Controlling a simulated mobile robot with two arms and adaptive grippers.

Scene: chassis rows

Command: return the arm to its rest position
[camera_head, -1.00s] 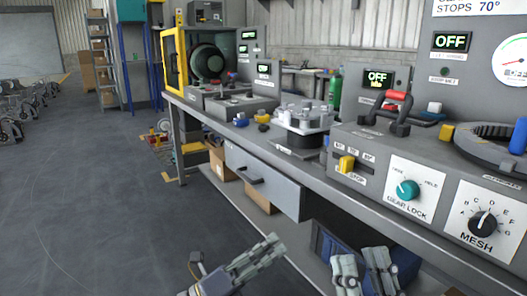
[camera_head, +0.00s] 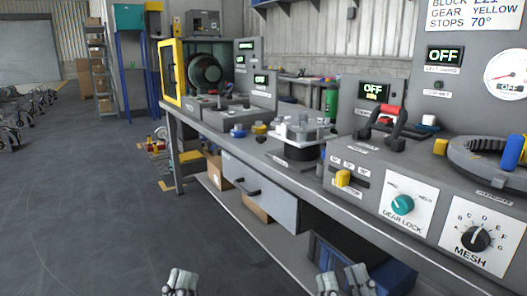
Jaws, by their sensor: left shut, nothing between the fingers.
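My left gripper (camera_head: 182,280) shows only its fingertips at the bottom edge, left of the workbench and over the floor. Its fingers are together and nothing shows between them. My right gripper (camera_head: 344,280) shows at the bottom edge in front of the bench's lower shelf. Its two fingers stand apart with nothing visible between them. Both arms are hidden below the frame.
The workbench (camera_head: 325,188) runs along the right with an open drawer (camera_head: 262,190) jutting out. A blue crate (camera_head: 385,272) is behind my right gripper. A panel with a teal gear lock knob (camera_head: 402,204) and mesh dial (camera_head: 475,238) stands at right.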

